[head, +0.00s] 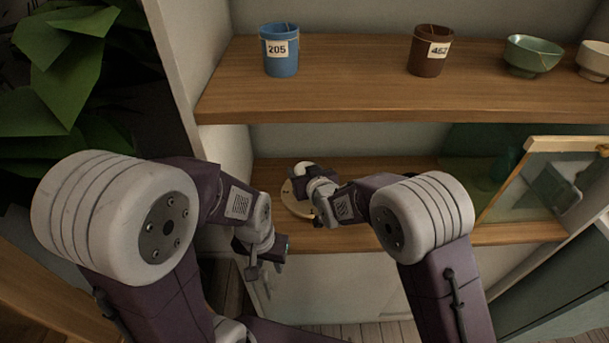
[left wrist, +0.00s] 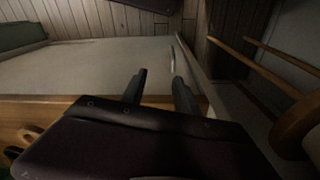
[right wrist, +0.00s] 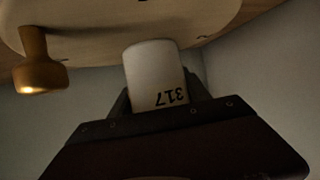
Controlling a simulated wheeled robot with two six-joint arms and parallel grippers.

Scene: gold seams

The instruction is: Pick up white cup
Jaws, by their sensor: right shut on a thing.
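The white cup (right wrist: 155,72), marked 317, sits between the fingers of my right gripper (right wrist: 158,98), which is shut on it. The number appears upside down in the right wrist view. In the head view, the cup (head: 304,166) shows only in part, behind my right gripper (head: 306,182), over a round pale wooden board (head: 297,206) on the lower shelf. I cannot tell whether the cup touches the board. My left gripper (head: 265,270) hangs in front of the cabinet below the shelf, open and empty, its fingers apart in the left wrist view (left wrist: 160,88).
The upper shelf (head: 350,95) bears a blue cup (head: 280,52), a brown cup (head: 429,52), a green bowl (head: 532,57) and a pale bowl (head: 594,62). A framed glass panel (head: 545,185) leans at the right. A brown knobbed object (right wrist: 38,65) is near the white cup.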

